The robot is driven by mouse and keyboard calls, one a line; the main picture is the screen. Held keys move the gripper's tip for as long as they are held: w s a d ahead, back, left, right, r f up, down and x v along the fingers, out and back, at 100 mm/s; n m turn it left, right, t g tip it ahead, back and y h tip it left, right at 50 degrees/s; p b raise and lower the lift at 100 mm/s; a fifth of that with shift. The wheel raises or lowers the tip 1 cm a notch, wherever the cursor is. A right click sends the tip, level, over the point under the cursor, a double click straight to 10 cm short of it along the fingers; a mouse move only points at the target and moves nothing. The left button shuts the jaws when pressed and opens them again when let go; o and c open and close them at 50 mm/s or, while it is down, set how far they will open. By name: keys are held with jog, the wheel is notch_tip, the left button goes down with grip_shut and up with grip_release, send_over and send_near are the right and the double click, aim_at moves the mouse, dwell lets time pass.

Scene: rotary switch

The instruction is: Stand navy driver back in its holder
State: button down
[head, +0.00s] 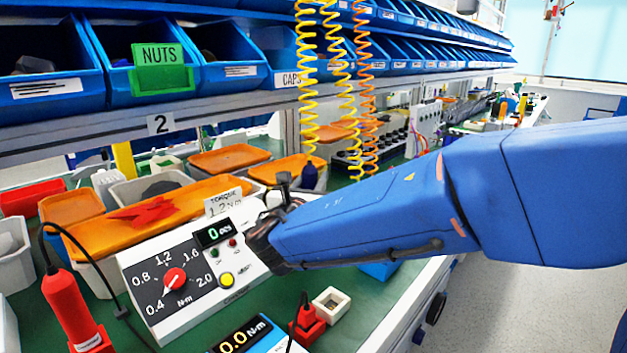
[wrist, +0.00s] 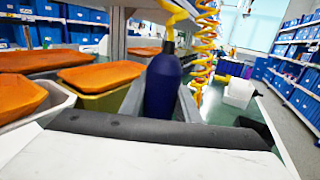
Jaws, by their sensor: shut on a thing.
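The navy driver (wrist: 163,88) stands roughly upright between the two grey fingers of my gripper (wrist: 163,108) in the wrist view. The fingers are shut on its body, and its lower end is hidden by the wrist. In the head view its navy body (head: 309,177) shows just beyond my dark gripper (head: 283,187), beneath a yellow coiled cord. A small white block with a square opening (head: 331,303) stands on the green bench and looks empty; I cannot tell for certain that it is the holder.
A torque panel (head: 190,280) with a red knob stands at front left. A red driver (head: 75,310) is left of it. A red block (head: 307,327) with a dark tool sits beside the white block. Orange-lidded bins (head: 228,160) line the back; coiled cords (head: 349,110) hang nearby.

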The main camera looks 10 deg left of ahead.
jog(key=shift+f, duration=0.2)
dwell(0.3)
jog(key=c, duration=1.3)
grip_release()
jog(key=shift+o, duration=0.2)
jog(key=shift+f, duration=0.1)
jog(key=s, duration=1.7)
jog(key=shift+s+a+f, duration=0.2)
jog(key=shift+a+f, duration=0.1)
jog(key=shift+a, duration=0.05)
